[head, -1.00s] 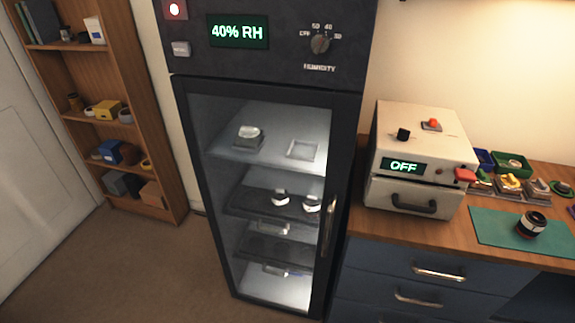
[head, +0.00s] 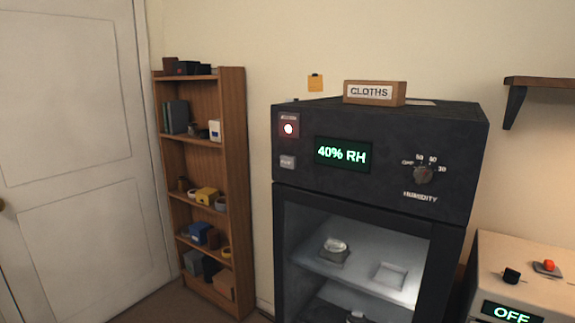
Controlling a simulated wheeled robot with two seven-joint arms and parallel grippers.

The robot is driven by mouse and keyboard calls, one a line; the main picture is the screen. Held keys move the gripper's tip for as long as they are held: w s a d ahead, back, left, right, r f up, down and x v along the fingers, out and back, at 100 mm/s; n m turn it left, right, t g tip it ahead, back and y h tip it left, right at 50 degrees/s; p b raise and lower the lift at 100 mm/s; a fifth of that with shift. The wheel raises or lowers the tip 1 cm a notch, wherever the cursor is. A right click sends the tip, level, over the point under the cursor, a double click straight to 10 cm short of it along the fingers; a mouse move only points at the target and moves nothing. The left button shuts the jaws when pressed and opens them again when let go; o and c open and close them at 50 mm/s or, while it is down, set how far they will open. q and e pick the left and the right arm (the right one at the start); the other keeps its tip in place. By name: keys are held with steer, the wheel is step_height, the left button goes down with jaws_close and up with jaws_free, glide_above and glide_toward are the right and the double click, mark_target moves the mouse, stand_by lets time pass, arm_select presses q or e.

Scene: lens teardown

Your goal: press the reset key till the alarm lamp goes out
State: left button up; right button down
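The alarm lamp (head: 288,129) is lit, bright with a red surround, at the upper left of the dark cabinet's front panel. The reset key (head: 287,162) is a small pale grey button just below it; its lettering is too small to read clearly. The dark cabinet (head: 460,150) has a green display (head: 342,154) reading 40% RH and a humidity knob (head: 423,174) on the right of the panel. Neither of my grippers is in view.
A box labelled CLOTHS (head: 375,92) sits on top of the cabinet. A wooden bookshelf (head: 232,150) stands to its left, near a white door (head: 80,150). A beige device (head: 540,290) showing OFF is at the lower right. A wall shelf (head: 540,84) juts out at upper right.

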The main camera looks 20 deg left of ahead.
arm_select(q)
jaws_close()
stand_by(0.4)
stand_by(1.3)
